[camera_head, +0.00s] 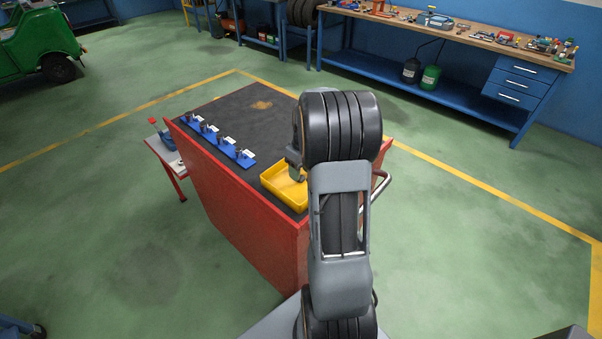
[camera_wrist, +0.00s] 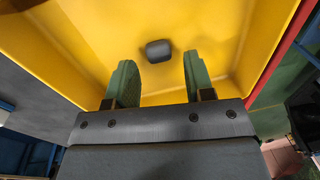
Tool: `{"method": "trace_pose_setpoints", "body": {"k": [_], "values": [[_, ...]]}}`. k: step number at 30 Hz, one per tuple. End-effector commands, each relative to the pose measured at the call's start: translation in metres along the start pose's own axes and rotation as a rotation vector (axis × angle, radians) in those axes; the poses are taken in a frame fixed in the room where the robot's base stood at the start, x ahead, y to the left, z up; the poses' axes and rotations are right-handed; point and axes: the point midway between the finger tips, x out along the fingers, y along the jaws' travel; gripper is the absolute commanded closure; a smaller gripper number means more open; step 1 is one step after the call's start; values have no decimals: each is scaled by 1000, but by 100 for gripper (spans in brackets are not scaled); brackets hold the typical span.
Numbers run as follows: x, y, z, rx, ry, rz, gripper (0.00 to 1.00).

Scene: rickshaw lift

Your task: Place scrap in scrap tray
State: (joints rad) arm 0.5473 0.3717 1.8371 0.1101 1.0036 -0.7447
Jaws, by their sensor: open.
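The yellow scrap tray (camera_head: 283,199) sits on the dark top of the red bench, near its right front corner. It fills most of the wrist view (camera_wrist: 225,28). A small dark grey piece of scrap (camera_wrist: 158,50) shows against the tray's yellow inside, just beyond my fingertips. I cannot tell whether it touches the tray floor. My gripper (camera_wrist: 157,68) is open, with its two green fingers apart and nothing between them. In the head view my gripper (camera_head: 298,177) is over the tray, partly hidden by my arm.
The red bench (camera_head: 245,235) has a blue rack (camera_head: 216,141) with several small parts along its left edge. A metal handle (camera_head: 379,190) juts from its right side. A workbench (camera_head: 440,40) with tools stands at the back. The green floor around is mostly clear.

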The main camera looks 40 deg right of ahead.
Motion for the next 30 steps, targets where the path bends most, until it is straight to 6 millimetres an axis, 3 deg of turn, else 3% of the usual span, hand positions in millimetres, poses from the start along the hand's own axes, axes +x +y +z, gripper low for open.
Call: {"method": "trace_pose_setpoints", "body": {"k": [9,20,23,30], "values": [[-63,1,0,0,4,4,52],[-105,-7,0,1,6,10,52],[-113,-36,1,5,24,36,52],[-116,-148,32,46,144,127,52]]}}
